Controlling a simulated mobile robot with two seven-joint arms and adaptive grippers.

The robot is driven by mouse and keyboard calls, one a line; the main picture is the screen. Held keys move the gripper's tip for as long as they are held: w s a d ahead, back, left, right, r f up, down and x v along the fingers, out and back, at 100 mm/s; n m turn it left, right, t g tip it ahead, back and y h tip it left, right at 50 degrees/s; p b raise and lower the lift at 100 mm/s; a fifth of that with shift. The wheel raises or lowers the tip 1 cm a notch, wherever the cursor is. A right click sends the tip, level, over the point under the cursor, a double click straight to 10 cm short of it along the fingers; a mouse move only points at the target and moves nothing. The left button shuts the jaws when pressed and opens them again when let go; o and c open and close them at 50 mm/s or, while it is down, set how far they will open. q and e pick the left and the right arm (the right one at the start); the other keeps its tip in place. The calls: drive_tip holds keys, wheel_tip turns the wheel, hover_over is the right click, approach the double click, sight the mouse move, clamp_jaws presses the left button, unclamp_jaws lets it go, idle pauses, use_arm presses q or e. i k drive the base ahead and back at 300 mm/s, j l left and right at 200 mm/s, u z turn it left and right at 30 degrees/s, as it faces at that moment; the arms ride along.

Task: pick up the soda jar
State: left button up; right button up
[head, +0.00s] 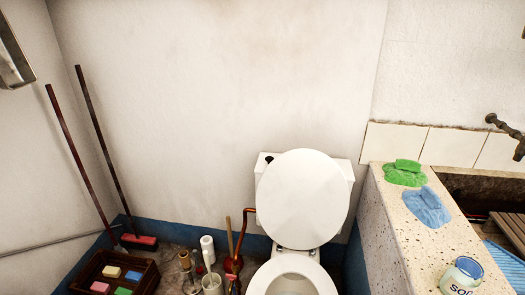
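The soda jar (461,277) is a pale jar with a blue top and dark lettering that starts "SO". It stands upright near the bottom right of the head view, on the speckled stone ledge (400,232) of the washtrough. The bottom of the jar is close to the lower picture edge. Neither of my grippers is in view.
Green (404,174) and blue (427,207) cloths lie farther back on the ledge. A tap (508,132) juts out above the trough basin (480,190) at right. A toilet (303,205) stands left of the ledge. A crate (140,272) and brushes stand at lower left.

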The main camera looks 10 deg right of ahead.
sight(463, 278)
drive_tip(key=l+z, duration=0.1)
drive_tip(key=z, duration=0.5)
drive_tip(key=j+z, duration=0.1)
drive_tip(key=z, duration=1.1)
drive_tip(key=l+u, duration=0.1)
drive_tip(key=l, duration=0.2)
drive_tip(key=j+u, duration=0.1)
drive_tip(key=u, duration=0.25)
drive_tip(key=j+u, duration=0.1)
drive_tip(key=u, duration=0.65)
drive_tip(key=k+l+z, duration=0.15)
drive_tip(key=z, duration=0.35)
drive_tip(key=j+z, duration=0.15)
drive_tip(key=z, duration=0.2)
drive_tip(key=i+j+z, duration=0.1)
drive_tip(key=z, duration=0.25)
